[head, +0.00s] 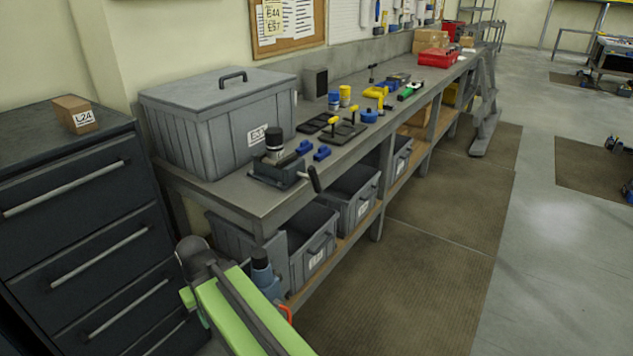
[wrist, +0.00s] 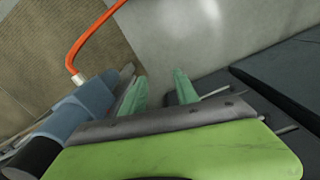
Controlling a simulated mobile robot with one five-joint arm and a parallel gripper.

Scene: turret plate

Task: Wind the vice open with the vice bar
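A dark grey, vice-like block (head: 277,172) sits on the near end of the workbench in the head view. A black cylinder with a pale band (head: 274,144) stands on or just behind it; I cannot tell which. A short bar with a black handle (head: 314,179) sticks out at its right, over the bench's front edge. I take these for the vice and its bar. My gripper (wrist: 160,88) shows two green fingers apart in the wrist view, with only floor between them. It is empty and away from the vice. In the head view its fingertips cannot be made out.
The workbench (head: 235,196) carries a large lidded grey bin (head: 218,120) behind the vice and small blue blocks (head: 322,153) beside it. A dark drawer cabinet (head: 75,215) stands left.

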